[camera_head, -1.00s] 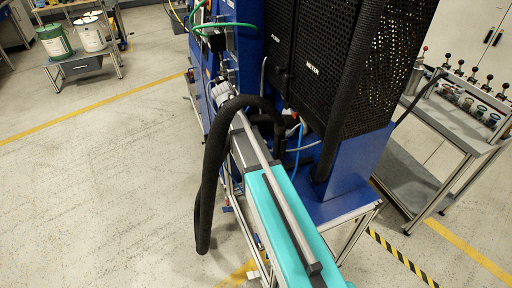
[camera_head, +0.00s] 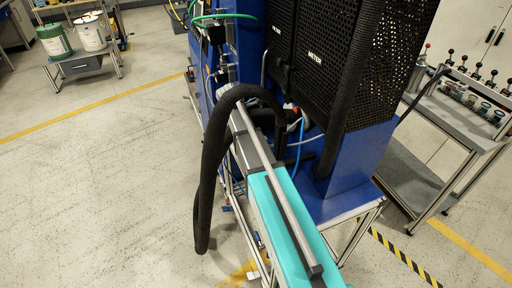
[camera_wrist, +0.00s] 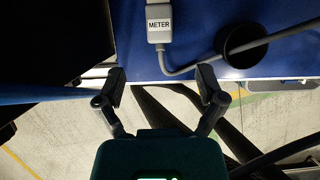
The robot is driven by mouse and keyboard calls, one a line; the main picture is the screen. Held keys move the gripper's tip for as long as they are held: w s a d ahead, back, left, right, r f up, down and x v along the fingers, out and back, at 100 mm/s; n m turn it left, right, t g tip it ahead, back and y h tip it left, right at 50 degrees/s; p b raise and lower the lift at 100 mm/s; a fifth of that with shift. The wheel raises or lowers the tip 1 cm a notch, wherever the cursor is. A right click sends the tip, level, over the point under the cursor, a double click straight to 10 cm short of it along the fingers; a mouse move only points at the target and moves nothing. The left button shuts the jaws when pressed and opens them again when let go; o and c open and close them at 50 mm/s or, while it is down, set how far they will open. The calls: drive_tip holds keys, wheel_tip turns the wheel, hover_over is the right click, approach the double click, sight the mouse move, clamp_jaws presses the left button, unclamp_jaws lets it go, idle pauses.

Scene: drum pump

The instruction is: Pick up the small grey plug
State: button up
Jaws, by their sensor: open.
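In the wrist view, a small grey plug-like block (camera_wrist: 159,24) with a white METER label lies against a blue surface at the top centre. A grey cable runs from its lower end to the right. My gripper (camera_wrist: 161,86) is open and empty, its two dark fingers spread apart below the block in the picture. The block is not between the fingers; how far off it is in depth I cannot tell. In the head view I cannot make out the plug or the fingers.
The blue machine (camera_head: 352,160) with black mesh panels stands in front. A thick black hose (camera_head: 208,165) loops beside it. A round dark opening (camera_wrist: 243,43) is right of the plug. A grey bench (camera_head: 450,130) stands at right.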

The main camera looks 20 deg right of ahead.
drive_tip(key=shift+b+x, duration=1.85)
drive_tip(key=shift+x, duration=0.5)
drive_tip(key=shift+f, duration=0.15)
drive_tip(key=shift+b+x, duration=2.35)
drive_tip(key=shift+x, duration=0.1)
drive_tip(key=shift+d, duration=0.1)
clamp_jaws()
